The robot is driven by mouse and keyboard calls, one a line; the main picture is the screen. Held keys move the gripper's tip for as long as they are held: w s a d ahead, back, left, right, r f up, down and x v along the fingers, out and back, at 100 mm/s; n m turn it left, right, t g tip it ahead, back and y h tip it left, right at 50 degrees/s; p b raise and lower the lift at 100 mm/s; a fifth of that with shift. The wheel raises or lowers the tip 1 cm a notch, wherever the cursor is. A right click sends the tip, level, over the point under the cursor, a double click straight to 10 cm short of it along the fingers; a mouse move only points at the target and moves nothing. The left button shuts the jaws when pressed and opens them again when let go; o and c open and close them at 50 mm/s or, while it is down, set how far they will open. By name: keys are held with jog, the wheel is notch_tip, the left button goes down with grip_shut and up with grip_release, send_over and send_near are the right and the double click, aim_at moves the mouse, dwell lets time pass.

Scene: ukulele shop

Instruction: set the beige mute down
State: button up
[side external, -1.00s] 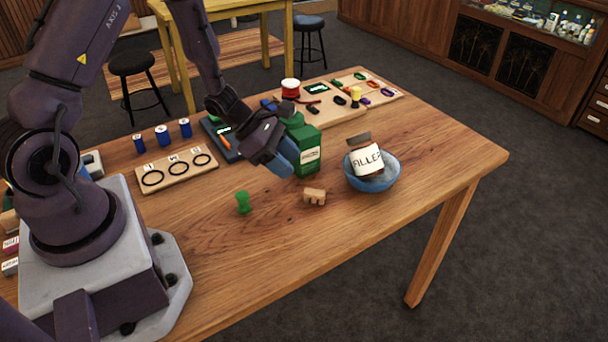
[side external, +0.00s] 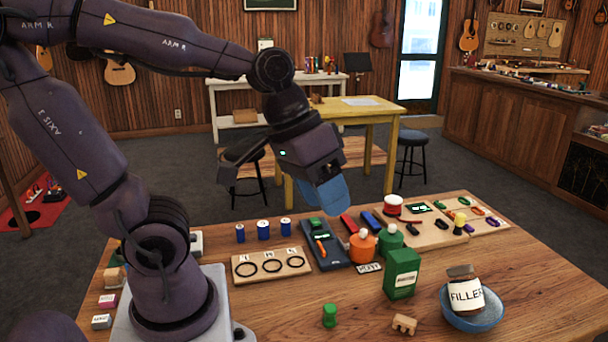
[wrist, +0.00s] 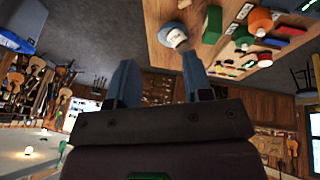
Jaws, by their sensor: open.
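The beige mute (side external: 404,324), a small block with notched prongs, sits on the wooden table near its front edge, between a green peg-like piece and a blue bowl. My gripper (side external: 331,198), with blue fingers, is high above the table, up and to the left of the mute and well apart from it. In the wrist view its two fingers (wrist: 158,80) are spread with nothing between them.
A blue bowl (side external: 471,320) holds a tilted FILLER jar (side external: 466,291). A green box (side external: 402,273), an orange bottle (side external: 362,246) and a green bottle (side external: 390,240) stand behind the mute. A green piece (side external: 329,315) stands to its left. A ring board (side external: 271,263) lies further left.

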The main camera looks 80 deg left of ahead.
jog(key=s+r+m+y, duration=0.1)
jog(key=s+a+r+m+t, duration=0.1)
jog(key=shift+s+a+r+m+y, duration=0.2)
jog(key=shift+a+m+y, duration=0.1)
jog(key=shift+y, duration=0.1)
dwell(1.0)
